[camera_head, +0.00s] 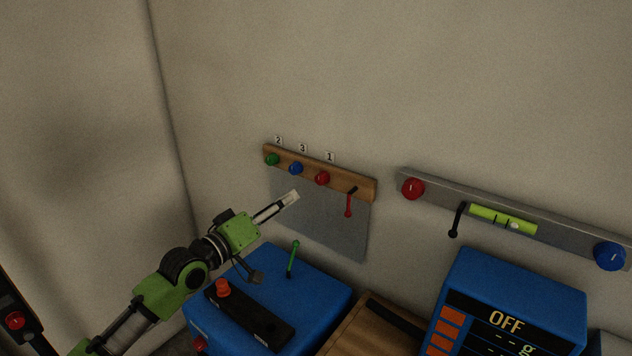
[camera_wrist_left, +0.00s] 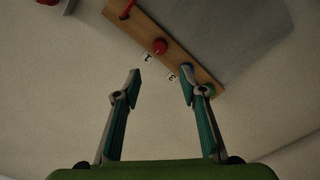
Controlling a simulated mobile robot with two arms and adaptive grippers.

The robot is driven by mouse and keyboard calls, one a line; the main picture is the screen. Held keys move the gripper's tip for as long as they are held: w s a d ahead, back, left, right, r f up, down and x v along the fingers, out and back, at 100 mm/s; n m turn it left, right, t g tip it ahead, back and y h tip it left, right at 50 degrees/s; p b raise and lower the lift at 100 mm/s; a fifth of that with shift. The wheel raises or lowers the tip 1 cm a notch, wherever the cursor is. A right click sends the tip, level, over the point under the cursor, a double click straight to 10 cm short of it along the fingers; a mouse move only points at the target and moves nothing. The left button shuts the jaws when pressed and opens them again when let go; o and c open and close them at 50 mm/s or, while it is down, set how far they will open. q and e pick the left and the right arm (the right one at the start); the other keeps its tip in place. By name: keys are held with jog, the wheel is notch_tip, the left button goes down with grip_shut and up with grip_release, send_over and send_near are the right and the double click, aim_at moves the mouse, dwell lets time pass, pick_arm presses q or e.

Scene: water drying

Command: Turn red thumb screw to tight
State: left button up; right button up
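A red round knob (camera_head: 322,178) sits on a wooden rail on the wall under label 1, right of a blue knob (camera_head: 296,168) and a green knob (camera_head: 272,159). Another red knob (camera_head: 413,188) is on the left end of a grey wall bar. I cannot tell which is the thumb screw, or how tight either is. My left gripper (camera_head: 293,196) is just below the wooden rail. In the left wrist view the gripper (camera_wrist_left: 160,72) is open and empty, with the rail's red knob (camera_wrist_left: 159,46) beyond its fingertips. My right gripper is not in view.
The wooden rail (camera_head: 364,189) also holds a red lever (camera_head: 348,206). The grey bar holds a green level (camera_head: 502,219), a black lever (camera_head: 456,220) and a blue knob (camera_head: 610,256). Below stand a blue box (camera_head: 325,288) with a green lever (camera_head: 293,259) and a scale reading OFF (camera_head: 520,280).

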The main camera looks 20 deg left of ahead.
aim_at(319, 180)
pick_arm(q)
jog(key=p+x, duration=0.1)
jog(key=x, duration=1.2)
jog(key=shift+w+d+f+p, duration=0.1)
jog(key=shift+w+f+p, duration=0.05)
jog(key=shift+p, duration=0.25)
jog(key=shift+c, duration=0.7)
grip_shut()
